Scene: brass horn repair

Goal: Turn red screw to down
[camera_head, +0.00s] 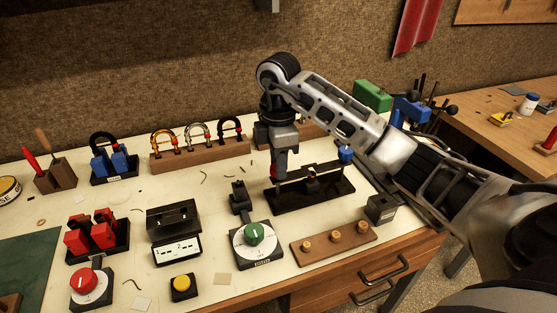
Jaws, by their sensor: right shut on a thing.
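My right gripper (278,168) points straight down over the left end of a black fixture (318,194) on the bench. It is shut on the red screw (274,172), of which only a small red part shows beside the fingers. The screw's turned angle is hidden by the gripper. A blue knob (346,155) stands at the fixture's right end, with a small brass piece (312,173) between. My left gripper is not in view.
A green dial box (256,240), a wooden strip with brass pegs (332,242) and a yellow button box (182,286) lie in front. A wooden rack of shackles (200,150) stands behind left.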

